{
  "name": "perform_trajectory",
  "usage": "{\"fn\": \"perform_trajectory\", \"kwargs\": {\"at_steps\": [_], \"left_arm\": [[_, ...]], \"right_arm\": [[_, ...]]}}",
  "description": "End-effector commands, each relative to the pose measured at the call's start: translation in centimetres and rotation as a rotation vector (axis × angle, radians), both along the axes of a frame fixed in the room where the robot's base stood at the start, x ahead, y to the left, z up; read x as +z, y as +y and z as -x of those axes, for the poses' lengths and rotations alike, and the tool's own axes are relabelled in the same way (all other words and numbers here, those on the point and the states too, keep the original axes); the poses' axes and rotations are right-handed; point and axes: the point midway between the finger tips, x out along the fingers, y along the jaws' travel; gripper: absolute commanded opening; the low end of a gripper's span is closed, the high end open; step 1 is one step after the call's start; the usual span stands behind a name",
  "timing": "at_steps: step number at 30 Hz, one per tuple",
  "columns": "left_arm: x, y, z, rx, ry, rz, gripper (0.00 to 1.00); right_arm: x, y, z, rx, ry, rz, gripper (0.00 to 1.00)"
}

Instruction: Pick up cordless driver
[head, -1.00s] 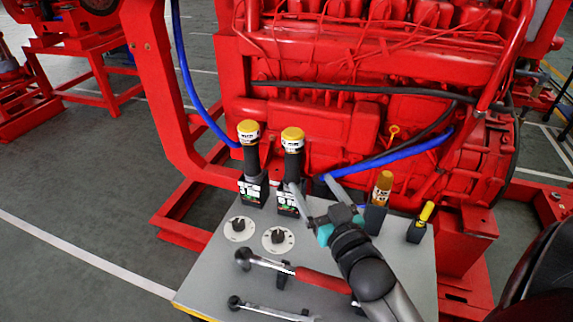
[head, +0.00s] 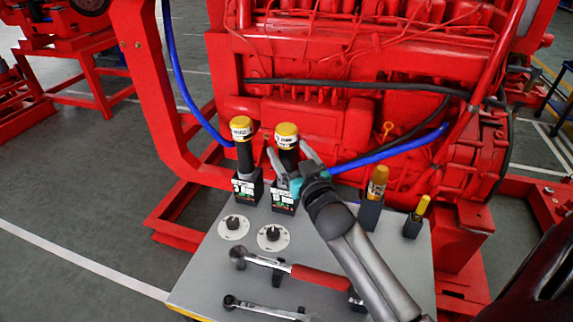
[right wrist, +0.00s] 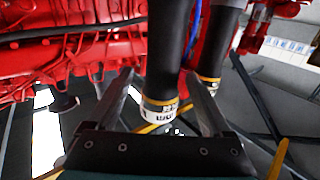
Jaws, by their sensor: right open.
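Two similar black, yellow-capped cylindrical tools, which look like the cordless drivers, stand upright in black holders at the back of the grey table. One is the left driver (head: 243,153); the other is the right driver (head: 287,137). My right gripper (head: 288,150) is open at the right driver, with one finger on either side of it. In the right wrist view this driver (right wrist: 165,65) shows between the open fingers, and the other driver (right wrist: 212,45) is beyond the right finger. I cannot tell whether a finger touches it. My left gripper is not in view.
The grey table (head: 205,275) also holds two round dials, a red-handled wrench (head: 315,275), a smaller wrench (head: 265,308), an orange-capped tool (head: 378,182) and a yellow-handled tool (head: 422,205). The red engine (head: 330,120) stands close behind, with a blue hose (head: 395,150).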

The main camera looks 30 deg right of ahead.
Motion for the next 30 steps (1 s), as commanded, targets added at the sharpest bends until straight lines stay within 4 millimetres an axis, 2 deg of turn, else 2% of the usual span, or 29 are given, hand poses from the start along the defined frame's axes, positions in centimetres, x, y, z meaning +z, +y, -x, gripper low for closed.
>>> {"fn": "perform_trajectory", "kwargs": {"at_steps": [10,21,30], "left_arm": [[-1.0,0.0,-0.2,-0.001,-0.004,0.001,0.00],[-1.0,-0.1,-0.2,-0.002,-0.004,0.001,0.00],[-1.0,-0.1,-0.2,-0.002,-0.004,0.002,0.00]], "right_arm": [[-0.1,-0.5,-4.1,0.002,-0.002,0.001,0.84],[-0.1,-0.7,-4.7,0.001,0.000,0.001,0.84],[-0.1,-0.7,-4.7,0.001,0.000,0.001,0.51]]}}
